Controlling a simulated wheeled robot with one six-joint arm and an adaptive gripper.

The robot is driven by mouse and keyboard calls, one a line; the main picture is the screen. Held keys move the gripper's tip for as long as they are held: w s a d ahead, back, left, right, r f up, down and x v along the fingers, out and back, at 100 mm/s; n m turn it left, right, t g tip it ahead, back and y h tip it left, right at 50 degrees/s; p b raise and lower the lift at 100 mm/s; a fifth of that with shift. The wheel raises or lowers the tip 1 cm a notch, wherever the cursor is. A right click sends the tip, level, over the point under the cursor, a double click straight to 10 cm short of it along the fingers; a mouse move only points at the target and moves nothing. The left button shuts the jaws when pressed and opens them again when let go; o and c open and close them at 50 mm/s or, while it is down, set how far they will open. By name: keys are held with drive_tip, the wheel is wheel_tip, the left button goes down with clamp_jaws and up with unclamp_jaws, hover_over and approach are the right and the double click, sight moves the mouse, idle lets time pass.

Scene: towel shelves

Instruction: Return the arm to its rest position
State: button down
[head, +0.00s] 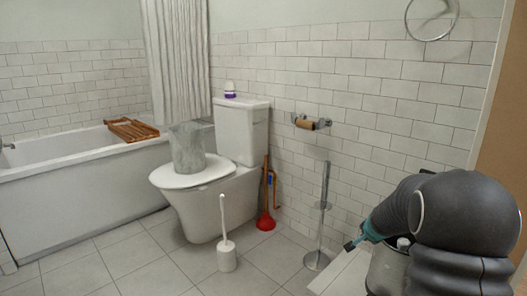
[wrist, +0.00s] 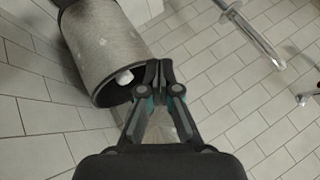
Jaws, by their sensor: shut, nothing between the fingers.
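My arm is at the right of the head view, bent over with its dark links close to the camera. Part of my gripper (head: 352,244) shows there as a small teal and dark tip pointing left. In the wrist view my gripper (wrist: 158,70) has its fingertips together with nothing between them. In the wrist view the fingertips are close to the rim of a grey cylindrical bin (wrist: 100,45); I cannot tell whether they touch. A small white thing (wrist: 124,76) shows at the bin's opening.
A chrome stand (head: 323,210) is left of my gripper. A toilet (head: 215,200) carries a grey bin (head: 187,148) on its lid. A toilet brush (head: 226,255) and red plunger (head: 265,220) stand on the floor. The tiled floor at front left is clear.

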drive_tip(key=s+a+r+n+g+p, duration=0.1)
drive_tip(key=s+a+r+n, duration=0.3)
drive_tip(key=s, duration=0.9)
drive_tip(key=s+a+r+n+g+y+p, duration=0.1)
drive_tip(key=s+a+r+n, duration=0.3)
drive_tip(key=s, duration=1)
drive_tip(key=s+a+r+n+p, duration=0.2)
drive_tip(key=s+a+r+n, duration=0.2)
drive_tip(key=s+a+r, duration=0.4)
drive_tip(key=s+a, duration=0.2)
drive_tip(key=s, duration=0.3)
drive_tip(key=shift+s+r+g+y, duration=0.25)
drive_tip(key=shift+g+y, duration=0.15)
